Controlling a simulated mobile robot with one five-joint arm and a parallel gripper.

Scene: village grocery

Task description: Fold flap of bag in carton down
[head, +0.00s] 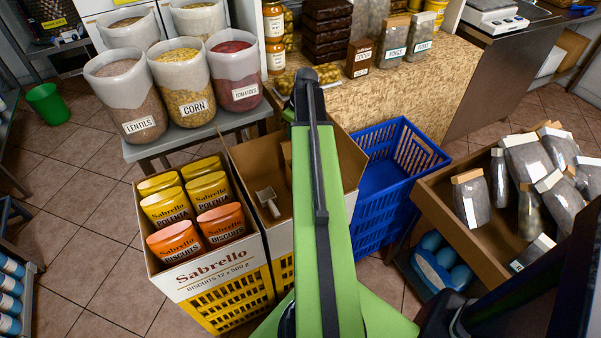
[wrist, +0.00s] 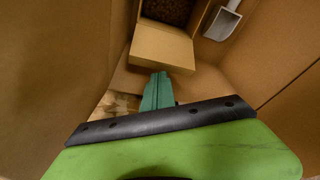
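The open brown carton (head: 246,158) stands in the middle of the head view, with my arm reaching across it. In the wrist view I look down inside the carton walls (wrist: 55,70). An open bag (wrist: 172,11) with dark contents stands at the top, and its light brown flap (wrist: 161,46) sticks out toward me. In the head view only a brown sliver of the bag (head: 287,155) shows beside my arm. My gripper (wrist: 160,76) is just below the flap's near edge in the wrist view. Its fingers look together and empty; I cannot tell whether they touch the flap.
A scoop (wrist: 223,20) lies in the carton beside the bag. A Sabrello carton of packs (head: 222,277) stands left, a blue crate (head: 415,160) right. Tubs of lentils, corn and tomatoes (head: 233,75) stand behind. A wooden crate of bags (head: 447,215) is at far right.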

